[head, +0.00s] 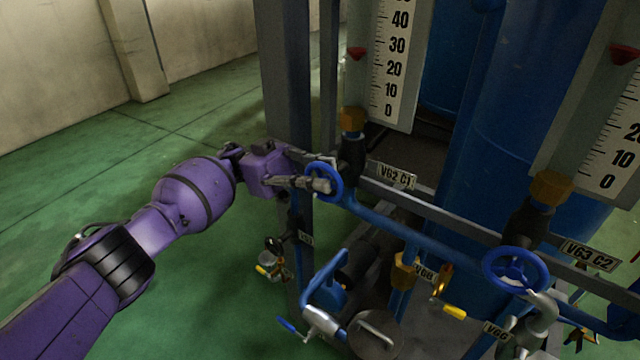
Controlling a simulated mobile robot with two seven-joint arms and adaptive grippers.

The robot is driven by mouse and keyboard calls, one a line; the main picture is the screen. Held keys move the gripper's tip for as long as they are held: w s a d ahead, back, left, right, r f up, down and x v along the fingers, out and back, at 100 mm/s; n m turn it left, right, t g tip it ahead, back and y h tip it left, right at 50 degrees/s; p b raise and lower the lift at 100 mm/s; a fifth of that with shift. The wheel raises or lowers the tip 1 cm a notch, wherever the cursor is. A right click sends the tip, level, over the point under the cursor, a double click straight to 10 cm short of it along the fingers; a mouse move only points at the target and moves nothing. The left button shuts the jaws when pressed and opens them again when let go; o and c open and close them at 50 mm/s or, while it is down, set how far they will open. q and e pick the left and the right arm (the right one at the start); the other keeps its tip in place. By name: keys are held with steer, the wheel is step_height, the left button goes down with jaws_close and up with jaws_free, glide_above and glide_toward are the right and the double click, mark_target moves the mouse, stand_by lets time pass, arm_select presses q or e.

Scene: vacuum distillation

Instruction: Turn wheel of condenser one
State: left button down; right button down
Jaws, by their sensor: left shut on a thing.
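My left gripper (318,180) reaches in from the left and is shut on the blue wheel (338,184) of condenser one. Its fingers cover part of the wheel's rim. The wheel sits just left of the label "V62 C1" (396,178), below a level gauge (392,70) with a red pointer and a brass fitting (351,121). My right gripper is not in view.
A second blue wheel (516,268) stands at right by the label "V63 C2" (589,255). Yellow-handled valves (447,300) and a blue lever (323,285) sit below. A dark post (288,75) rises behind the gripper. The green floor (90,190) at left is clear.

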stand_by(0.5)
arm_select(q)
steer(key=c, duration=1.8)
jaws_free()
steer(key=shift+c, duration=0.2)
